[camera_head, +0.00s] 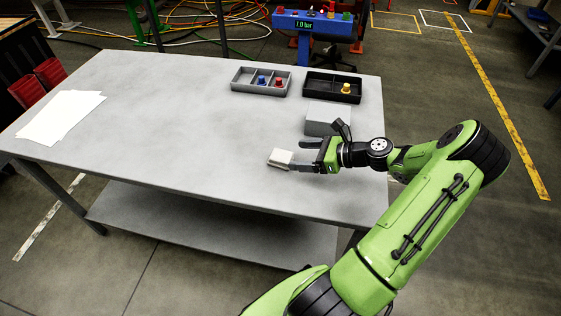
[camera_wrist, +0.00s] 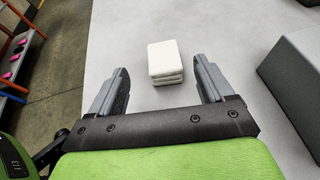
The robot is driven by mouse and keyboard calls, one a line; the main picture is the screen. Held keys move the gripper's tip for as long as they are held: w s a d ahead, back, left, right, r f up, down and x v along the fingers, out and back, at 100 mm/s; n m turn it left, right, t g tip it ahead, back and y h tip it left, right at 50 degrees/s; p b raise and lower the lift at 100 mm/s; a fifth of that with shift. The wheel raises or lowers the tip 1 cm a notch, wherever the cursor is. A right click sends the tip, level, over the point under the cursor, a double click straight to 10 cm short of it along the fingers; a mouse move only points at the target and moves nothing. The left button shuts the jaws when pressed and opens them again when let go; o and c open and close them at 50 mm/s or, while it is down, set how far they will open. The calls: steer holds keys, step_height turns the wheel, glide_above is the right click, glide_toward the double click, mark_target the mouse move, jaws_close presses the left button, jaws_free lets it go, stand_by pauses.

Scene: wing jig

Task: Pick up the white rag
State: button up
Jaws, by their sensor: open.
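The white rag (camera_head: 281,158) is a small folded stack lying on the grey table (camera_head: 190,130), right of the table's middle. In the wrist view the rag (camera_wrist: 165,61) lies just ahead of my gripper, roughly centred between the fingers. My gripper (camera_head: 298,157) is low over the table on the right side of the rag. Whether a fingertip touches the rag cannot be told.
A grey block (camera_head: 327,119) stands close behind my gripper; it also shows at right in the wrist view (camera_wrist: 300,75). A grey tray (camera_head: 262,92) and a black tray (camera_head: 318,89) hold small coloured pieces. White papers (camera_head: 58,118) lie at the left. The table's middle is clear.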

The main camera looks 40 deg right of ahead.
mark_target(282, 155)
steer(key=x, duration=0.2)
steer(key=shift+w+a+f+b, duration=0.15)
steer(key=shift+w+f+b, duration=0.05)
steer(key=shift+b, duration=0.1)
steer(key=b+x, duration=0.1)
steer(key=x, duration=0.2)
steer(key=b+x, duration=0.1)
steer(key=x, duration=0.1)
steer(key=shift+d+f+b, duration=0.2)
steer(key=shift+f+b, duration=0.15)
steer(key=shift+f, duration=0.1)
steer(key=shift+w+a, duration=0.1)
steer(key=shift+w, duration=0.1)
steer(key=shift+s+r, duration=0.1)
steer(key=shift+r, duration=0.05)
steer(key=shift+c, duration=0.5)
steer(key=c, duration=0.9)
